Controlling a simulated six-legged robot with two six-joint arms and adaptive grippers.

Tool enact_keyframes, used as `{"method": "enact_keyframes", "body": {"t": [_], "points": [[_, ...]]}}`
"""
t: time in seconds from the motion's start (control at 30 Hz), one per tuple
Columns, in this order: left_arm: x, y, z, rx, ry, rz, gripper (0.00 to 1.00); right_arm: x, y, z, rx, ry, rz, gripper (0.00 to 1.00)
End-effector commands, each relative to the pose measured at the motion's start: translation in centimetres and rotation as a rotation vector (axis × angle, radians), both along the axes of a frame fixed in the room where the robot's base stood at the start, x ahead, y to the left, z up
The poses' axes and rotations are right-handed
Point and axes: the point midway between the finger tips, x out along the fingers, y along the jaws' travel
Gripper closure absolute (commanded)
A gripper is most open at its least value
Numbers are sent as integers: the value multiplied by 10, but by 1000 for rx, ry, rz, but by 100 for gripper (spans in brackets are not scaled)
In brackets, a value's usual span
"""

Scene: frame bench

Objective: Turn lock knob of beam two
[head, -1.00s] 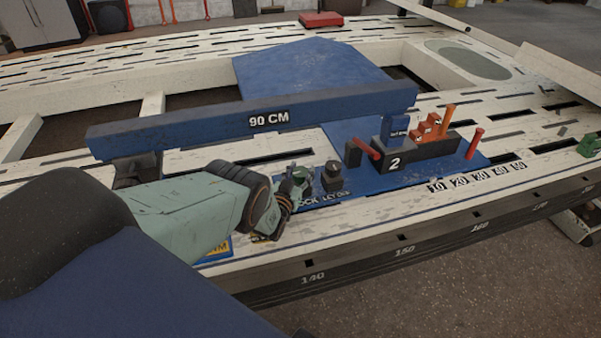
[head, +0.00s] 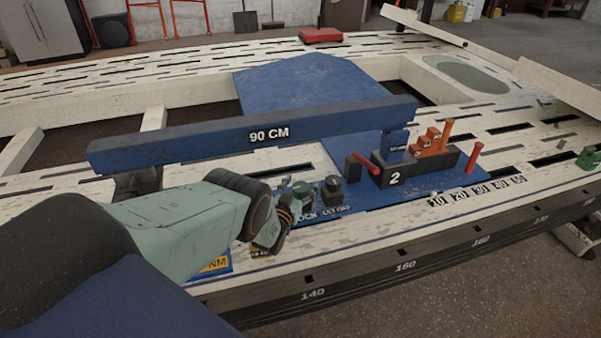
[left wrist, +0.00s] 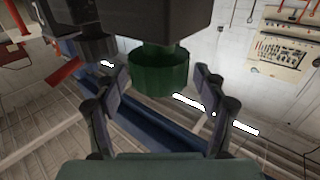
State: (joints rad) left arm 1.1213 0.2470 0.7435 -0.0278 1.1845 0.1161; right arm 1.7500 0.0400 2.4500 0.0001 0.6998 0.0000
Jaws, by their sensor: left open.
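The blue beam (head: 250,132) labelled 90 CM lies across the bench, its right end above the black block (head: 415,167) marked 2. In front of the beam, a green knob (head: 301,189) and a black knob (head: 333,187) stand beside a partly hidden label beginning with LOCK. My left gripper (head: 287,212) is at the green knob's near left side. In the left wrist view my open fingers (left wrist: 160,80) stand on either side of the green knob (left wrist: 160,72), with nothing gripped. The black knob (left wrist: 98,45) is to the left there. My right gripper is not seen.
Red pegs, one at right (head: 473,157), and orange blocks (head: 430,140) stand around block 2. A blue and yellow plate (head: 215,265) lies below my left arm. The slotted white bench top (head: 360,222) is clear in front of the blue plate.

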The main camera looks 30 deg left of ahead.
Motion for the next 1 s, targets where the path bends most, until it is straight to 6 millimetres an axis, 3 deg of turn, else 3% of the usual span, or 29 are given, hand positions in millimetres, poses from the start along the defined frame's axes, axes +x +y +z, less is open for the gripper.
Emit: {"method": "enact_keyframes", "body": {"t": [0.7,1.0], "points": [[0,0,82,-2,0,1,29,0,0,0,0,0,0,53],[-1,0,92,-1,2,0,29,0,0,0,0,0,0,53]]}}
